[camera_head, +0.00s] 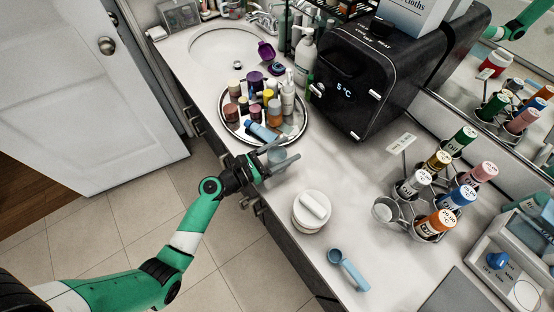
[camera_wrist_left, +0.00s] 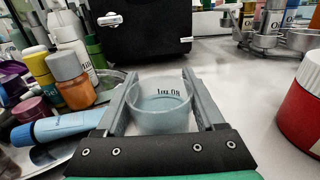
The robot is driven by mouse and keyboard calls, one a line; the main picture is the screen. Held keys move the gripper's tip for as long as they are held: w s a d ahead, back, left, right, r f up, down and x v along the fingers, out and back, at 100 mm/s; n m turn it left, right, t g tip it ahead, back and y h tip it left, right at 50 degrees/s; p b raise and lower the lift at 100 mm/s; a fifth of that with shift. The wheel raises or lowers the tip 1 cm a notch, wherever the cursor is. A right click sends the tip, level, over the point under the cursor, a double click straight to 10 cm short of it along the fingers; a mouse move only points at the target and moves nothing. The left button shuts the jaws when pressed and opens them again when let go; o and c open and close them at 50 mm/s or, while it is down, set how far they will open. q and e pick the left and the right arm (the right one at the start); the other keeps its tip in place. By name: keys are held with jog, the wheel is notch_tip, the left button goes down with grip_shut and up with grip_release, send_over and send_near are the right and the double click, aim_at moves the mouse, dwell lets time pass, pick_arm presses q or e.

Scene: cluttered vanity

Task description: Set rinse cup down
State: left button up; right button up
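The rinse cup (camera_wrist_left: 160,106) is a small, translucent pale-blue cup with dark lettering. It is upright between the two fingers of my left gripper (camera_wrist_left: 160,100), which appear to touch it on both sides. In the head view, the cup (camera_head: 276,156) is partly hidden by the fingers of my left gripper (camera_head: 278,154). It is low over the front edge of the white counter (camera_head: 270,195), just below the round tray (camera_head: 229,126). I cannot tell whether its base touches the counter. My right gripper is not in view.
The tray holds several bottles and a blue tube (camera_head: 263,132). A lidded jar (camera_head: 311,211) stands to the right of the cup, with a blue scoop (camera_head: 347,268) beyond. A black appliance (camera_head: 365,85) and a bottle rack (camera_head: 405,208) stand further back. Bare counter lies between.

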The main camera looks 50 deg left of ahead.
aim_at(284, 156)
pick_arm(q)
grip_shut()
jog(key=shift+r+p, duration=0.4)
jog(key=shift+r, duration=0.1)
notch_tip(284, 156, up, 3)
jog(key=shift+p, duration=1.1)
jog(key=s+d+r+p, duration=0.8)
jog(key=s+d+r, duration=0.1)
jog(key=s, duration=0.1)
jog(key=shift+s+d, duration=0.15)
jog(key=shift+d, duration=0.2)
